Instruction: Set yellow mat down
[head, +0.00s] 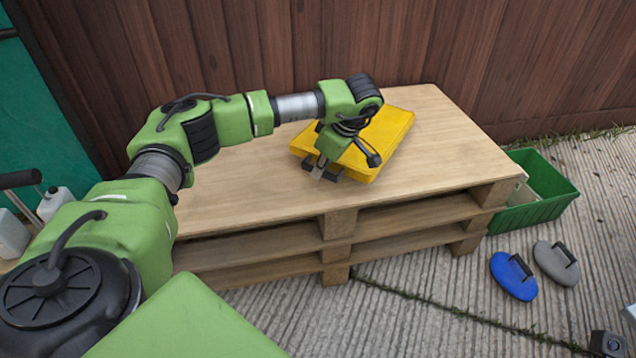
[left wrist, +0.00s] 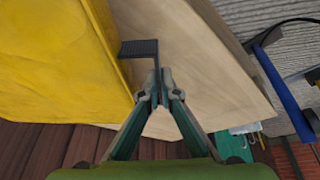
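The yellow mat (head: 376,141) is a thick slab lying on the wooden pallet table (head: 250,188). It fills the upper left of the left wrist view (left wrist: 55,60). A black handle (left wrist: 139,48) sticks out from its side. My left gripper (head: 318,172) is at the mat's near left corner, low over the tabletop. In the left wrist view the fingertips (left wrist: 158,88) come together on the thin dark strip of the handle. The mat looks flat on the boards, but its underside is hidden.
A green crate (head: 538,207) stands on the concrete right of the pallets. A blue oval pad (head: 513,279) and a grey one (head: 553,264) with black handles lie in front of it. A wooden fence (head: 420,40) closes the back. The table's left part is bare.

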